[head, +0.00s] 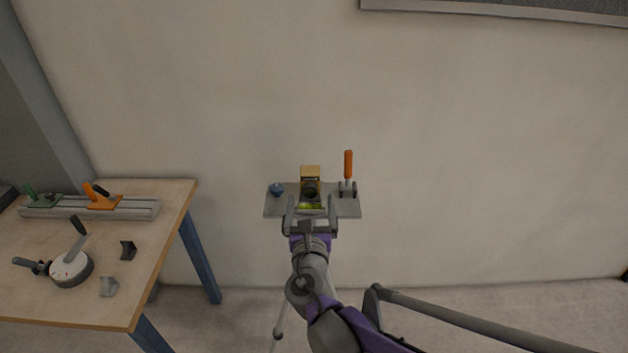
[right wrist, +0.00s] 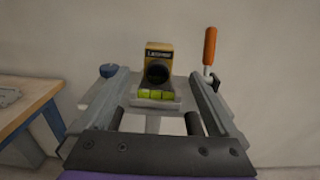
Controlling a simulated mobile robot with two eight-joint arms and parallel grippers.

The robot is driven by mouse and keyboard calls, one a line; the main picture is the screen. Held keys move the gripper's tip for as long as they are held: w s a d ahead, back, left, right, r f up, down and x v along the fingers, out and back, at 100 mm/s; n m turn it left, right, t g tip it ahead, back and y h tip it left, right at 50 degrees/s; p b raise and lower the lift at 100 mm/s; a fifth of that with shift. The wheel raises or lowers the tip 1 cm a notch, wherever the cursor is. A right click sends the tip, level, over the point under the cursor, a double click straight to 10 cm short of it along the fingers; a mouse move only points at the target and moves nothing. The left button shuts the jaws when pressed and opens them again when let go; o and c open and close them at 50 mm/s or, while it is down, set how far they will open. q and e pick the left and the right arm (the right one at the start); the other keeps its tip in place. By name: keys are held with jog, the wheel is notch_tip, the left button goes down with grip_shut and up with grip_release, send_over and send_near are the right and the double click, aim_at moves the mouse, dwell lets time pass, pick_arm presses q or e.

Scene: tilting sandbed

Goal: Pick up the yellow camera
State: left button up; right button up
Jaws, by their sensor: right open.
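The yellow camera (head: 310,182) stands upright on a small grey platform (head: 272,206) in the head view. Its dark round lens faces me, and a yellow-green strip lies at its foot. It also shows in the right wrist view (right wrist: 159,58), between and beyond the fingers. My right gripper (head: 310,205) is open at the near edge of the platform, one finger to each side of the camera's line. I see no contact with the camera. My left gripper is not in view.
A blue knob (head: 277,190) sits left of the camera, and an orange-handled clamp (head: 348,170) stands close on its right. A wall is behind the platform. A wooden table (head: 190,190) with a rail and tools is at the left.

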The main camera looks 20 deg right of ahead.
aim_at(310, 181)
jog(key=x, duration=0.9)
jog(key=shift+w+p, duration=0.4)
jog(key=shift+s+r, duration=0.1)
jog(key=shift+c, duration=1)
grip_shut()
